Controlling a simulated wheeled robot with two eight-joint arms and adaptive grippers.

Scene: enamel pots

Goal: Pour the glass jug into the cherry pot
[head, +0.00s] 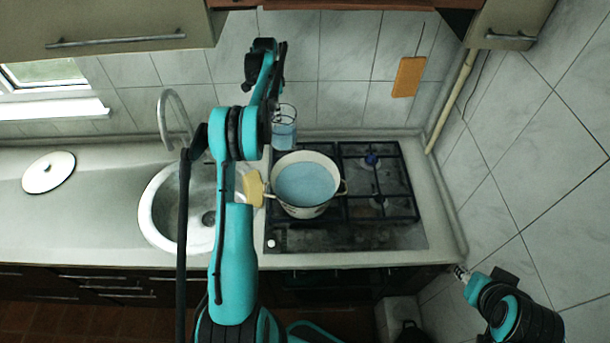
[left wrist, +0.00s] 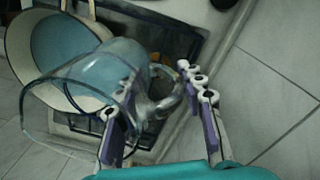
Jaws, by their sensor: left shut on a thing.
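The cream enamel pot (head: 306,211) stands on the front left of the gas stove, with pale blue liquid inside and dark marks on its outer side. It also shows at the upper left of the left wrist view (left wrist: 20,52). The clear glass jug (head: 285,132), with blue liquid in it, is just behind the pot and looks roughly upright. My left gripper (head: 276,114) is shut on the jug; the wrist view shows the jug's handle between its fingers (left wrist: 150,94). My right gripper (head: 461,273) is low at the right, away from the stove, its fingers too small to judge.
The stove (head: 400,236) has free burners to the pot's right. A yellow item (head: 253,188) lies left of the pot, beside the sink (head: 150,222) and its tap (head: 163,112). A round white lid (head: 49,172) lies far left. An orange board (head: 409,76) hangs on the wall.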

